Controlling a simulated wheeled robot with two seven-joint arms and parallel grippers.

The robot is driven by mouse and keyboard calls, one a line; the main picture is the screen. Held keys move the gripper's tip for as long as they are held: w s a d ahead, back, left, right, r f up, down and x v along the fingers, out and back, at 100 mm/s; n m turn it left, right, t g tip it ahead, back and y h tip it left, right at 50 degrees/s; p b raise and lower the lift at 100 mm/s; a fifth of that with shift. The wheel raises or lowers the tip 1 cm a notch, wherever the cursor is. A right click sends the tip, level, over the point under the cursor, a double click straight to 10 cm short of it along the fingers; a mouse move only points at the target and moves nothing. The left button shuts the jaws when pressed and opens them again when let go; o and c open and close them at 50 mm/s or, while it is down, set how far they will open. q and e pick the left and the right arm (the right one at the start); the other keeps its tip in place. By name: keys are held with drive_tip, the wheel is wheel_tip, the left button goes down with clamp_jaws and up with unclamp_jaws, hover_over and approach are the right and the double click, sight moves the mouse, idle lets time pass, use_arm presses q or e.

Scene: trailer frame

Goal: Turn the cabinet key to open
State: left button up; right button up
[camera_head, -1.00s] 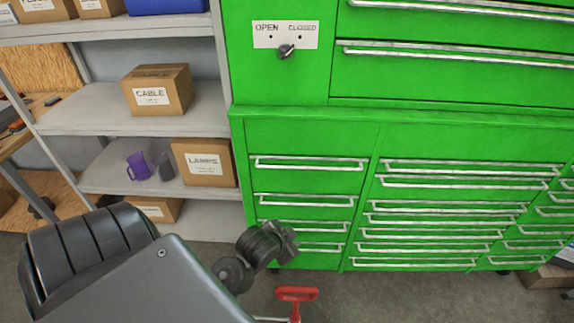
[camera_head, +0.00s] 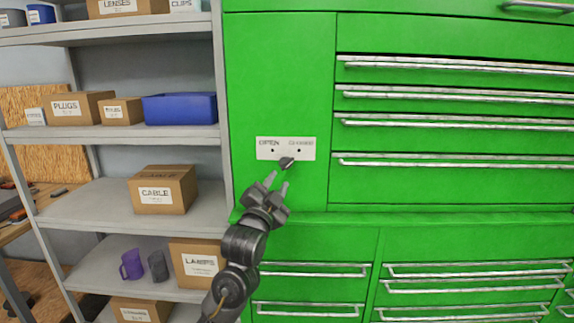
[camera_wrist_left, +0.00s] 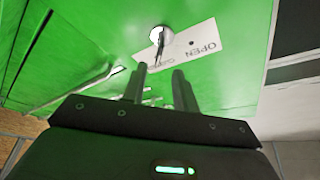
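The green cabinet (camera_head: 280,80) carries a white plate (camera_head: 264,144) marked OPEN on the left and CLOSED on the right. The dark key (camera_head: 287,162) sits at the plate's lower edge; its head leans to the right. My left gripper (camera_head: 278,184) is just below the key, pointing up at it, with its fingers apart and nothing between them. In the left wrist view, the key (camera_wrist_left: 159,38) in its round lock lies ahead of the open fingertips (camera_wrist_left: 160,71), apart from them. My right gripper is not in view.
A grey shelf (camera_head: 135,132) with cardboard boxes and a blue bin (camera_head: 180,108) stands left of the cabinet. Drawer handles (camera_head: 450,161) stick out to the right of the lock. A cabinet ledge (camera_head: 400,218) juts out below the lock.

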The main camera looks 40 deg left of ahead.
sight(286, 167)
use_arm(q)
drive_tip(key=p+x, duration=0.3)
drive_tip(key=x, duration=0.5)
drive_tip(key=shift+w+a, duration=0.1)
drive_tip(key=shift+w, duration=0.2)
clamp_jaws()
